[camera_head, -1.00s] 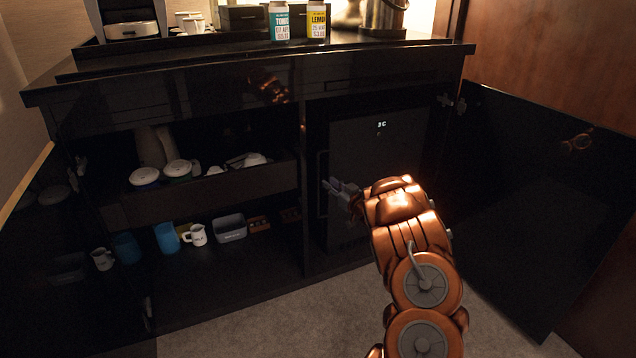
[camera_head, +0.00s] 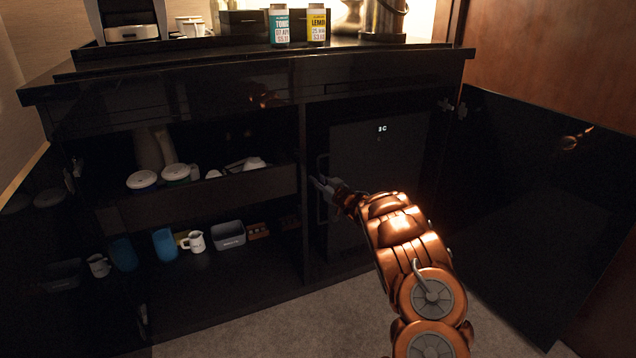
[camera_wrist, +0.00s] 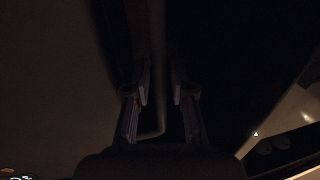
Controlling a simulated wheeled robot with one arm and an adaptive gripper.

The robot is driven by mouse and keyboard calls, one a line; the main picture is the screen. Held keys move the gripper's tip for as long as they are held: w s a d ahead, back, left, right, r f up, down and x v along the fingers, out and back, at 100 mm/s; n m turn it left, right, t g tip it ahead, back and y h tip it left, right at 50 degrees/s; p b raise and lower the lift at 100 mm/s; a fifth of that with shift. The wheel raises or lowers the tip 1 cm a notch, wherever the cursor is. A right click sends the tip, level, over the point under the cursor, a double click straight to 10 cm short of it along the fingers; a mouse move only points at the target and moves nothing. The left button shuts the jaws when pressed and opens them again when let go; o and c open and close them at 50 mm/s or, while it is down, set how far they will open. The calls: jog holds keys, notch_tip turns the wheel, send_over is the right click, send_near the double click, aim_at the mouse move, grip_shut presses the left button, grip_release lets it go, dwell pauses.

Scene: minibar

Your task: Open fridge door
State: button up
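The fridge door (camera_head: 375,155) is a dark panel with a small lit "3C" display, set in the right half of the black cabinet. It appears shut. Its thin vertical bar handle (camera_head: 322,211) is on the door's left side. My gripper (camera_head: 319,185) is at the handle, reaching in from the right. In the wrist view the handle (camera_wrist: 157,60) runs between the two open fingers of my gripper (camera_wrist: 163,97) and bends left near the bottom. Dark gaps show between the handle and the fingers; contact is hard to tell.
An open dark cabinet door (camera_head: 535,210) stands to the right. Left of the fridge, open shelves hold a white mug (camera_head: 194,241), a blue cup (camera_head: 165,244) and a grey bin (camera_head: 228,235). Bottles (camera_head: 317,25) stand on the countertop (camera_head: 400,52). Carpet (camera_head: 250,325) lies in front.

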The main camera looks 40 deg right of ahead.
dwell(0.3)
grip_shut()
dwell(0.4)
